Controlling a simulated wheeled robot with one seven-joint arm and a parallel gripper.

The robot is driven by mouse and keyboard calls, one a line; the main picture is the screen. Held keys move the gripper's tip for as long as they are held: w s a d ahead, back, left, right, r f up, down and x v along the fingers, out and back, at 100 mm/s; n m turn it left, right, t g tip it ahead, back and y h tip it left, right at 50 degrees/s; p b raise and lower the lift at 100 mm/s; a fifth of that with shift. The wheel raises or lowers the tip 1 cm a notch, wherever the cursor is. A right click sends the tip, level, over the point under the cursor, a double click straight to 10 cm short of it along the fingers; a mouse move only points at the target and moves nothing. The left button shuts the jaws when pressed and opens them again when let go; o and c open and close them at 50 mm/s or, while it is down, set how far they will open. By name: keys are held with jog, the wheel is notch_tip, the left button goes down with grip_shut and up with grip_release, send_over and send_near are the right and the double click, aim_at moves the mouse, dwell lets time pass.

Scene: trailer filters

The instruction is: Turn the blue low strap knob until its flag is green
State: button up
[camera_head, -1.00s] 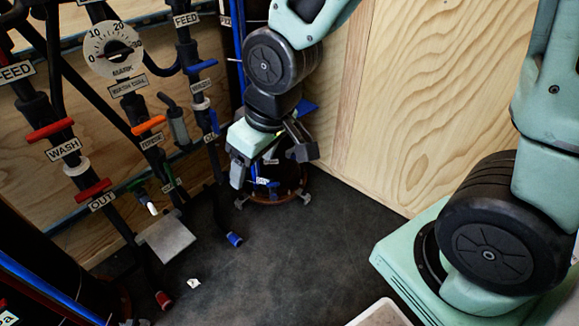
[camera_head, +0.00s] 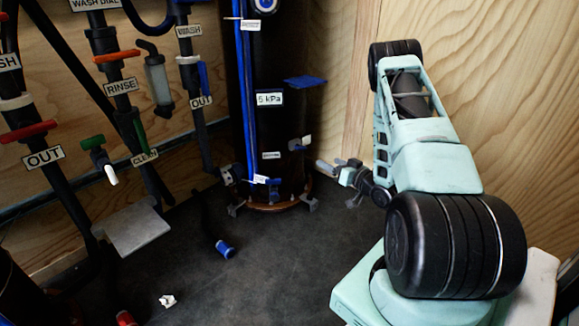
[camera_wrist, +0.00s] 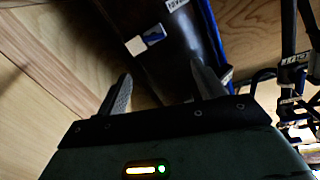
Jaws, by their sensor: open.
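A black cylinder (camera_head: 285,60) with blue strips stands upright in the head view. Small blue parts (camera_head: 272,187) sit low on its front, above its round base; I cannot tell which part is the low strap knob. A small white and grey piece (camera_head: 300,143) sticks out from its right side. My gripper (camera_head: 336,182) is to the right of the cylinder's lower part, apart from it and pointing left. No green flag can be made out.
Black pipes with coloured valve handles, such as a red one (camera_head: 28,132) and an orange one (camera_head: 117,56), stand at the left. A grey plate (camera_head: 131,229) and a blue-capped hose end (camera_head: 225,249) lie low. A wooden wall (camera_head: 460,60) is close behind my arm. Dark floor (camera_head: 270,270) is open in front.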

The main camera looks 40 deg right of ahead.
aim_at(303, 148)
jog(key=shift+t, duration=0.4)
jog(key=w+b, duration=0.3)
jog(key=w, duration=0.1)
jog(key=w+d+f+b, duration=0.1)
jog(key=w+b, duration=0.2)
jog(key=w, duration=0.2)
jog(key=w+d+f+b, duration=0.1)
jog(key=w+b, duration=0.2)
jog(key=w, duration=0.2)
jog(key=shift+w+d, duration=0.15)
jog(key=shift+w, duration=0.05)
jog(key=shift+w+b, duration=0.4)
jog(key=shift+w, duration=0.05)
jog(key=c, duration=1)
